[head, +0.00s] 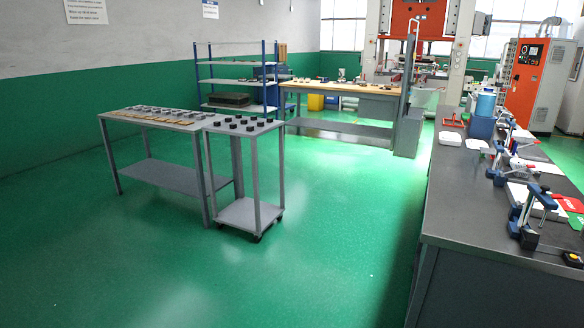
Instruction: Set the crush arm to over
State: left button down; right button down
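No part is clearly recognisable as the crush arm at this distance. Several blue-and-grey stands with lever-like arms stand on the dark bench (455,205) at the right. The nearest stand (517,222) has a raised arm slanting up to the right, with a black block (529,239) at its foot. A second stand (497,173) is farther back along the bench. I cannot tell which, if any, carries the crush arm, or how it is set. Neither of my grippers is in view.
A grey table (178,179) and a small wheeled cart (247,216) with dark parts on top stand at the left. A wooden-topped workbench (345,89) and a blue-framed shelf (237,80) are behind. Green floor (340,240) is clear between the cart and dark bench.

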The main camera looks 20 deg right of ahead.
aim_at(499, 148)
jog(key=i+l+z, duration=0.25)
jog(key=i, duration=0.9)
jog(key=i+j+z, duration=0.25)
jog(key=i, duration=0.85)
jog(key=i+l+z, duration=0.15)
jog(key=i+z, duration=0.75)
jog(key=i+j+z, duration=0.2)
jog(key=i+z, duration=0.2)
jog(key=i+j+z, duration=0.45)
jog(key=i+l+z, duration=0.15)
jog(key=z, duration=0.2)
jog(key=i+z, duration=0.65)
jog(key=k+l, duration=0.05)
